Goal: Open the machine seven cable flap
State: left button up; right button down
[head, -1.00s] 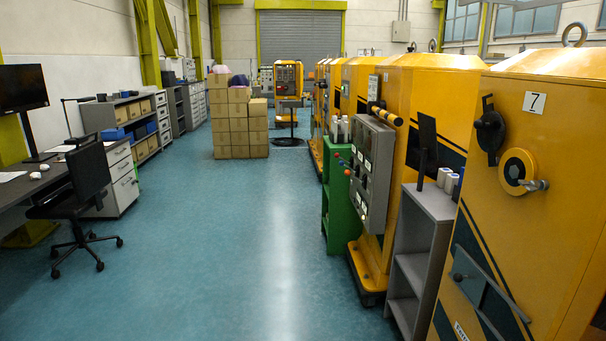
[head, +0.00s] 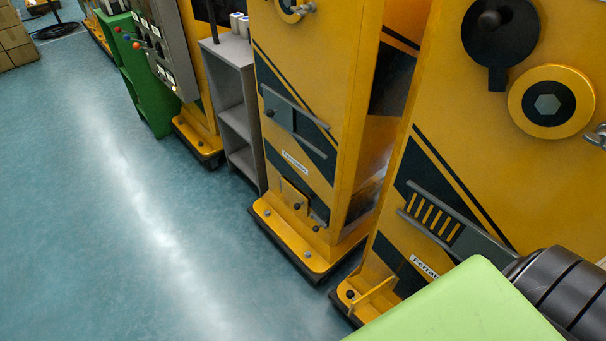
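A yellow machine (head: 345,150) stands mid-picture beside a grey shelf; it matches the one that carried the 7 plate in the earlier frame, but its plate is outside the view now. Low on its front is a small yellow flap (head: 297,200) with a dark knob, over a dark stripe. It looks closed against the front, though it is small. Above it is a dark sliding panel (head: 296,122) with a knob between two rails.
Another yellow machine (head: 455,140) stands close on the right; a yellow flap-like part (head: 372,298) sticks out at its base. The grey shelf (head: 238,105) and a green shelf (head: 145,90) stand left. The blue floor (head: 140,230) in front is clear.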

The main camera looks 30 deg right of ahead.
aim_at(300, 202)
jog(key=z, duration=0.8)
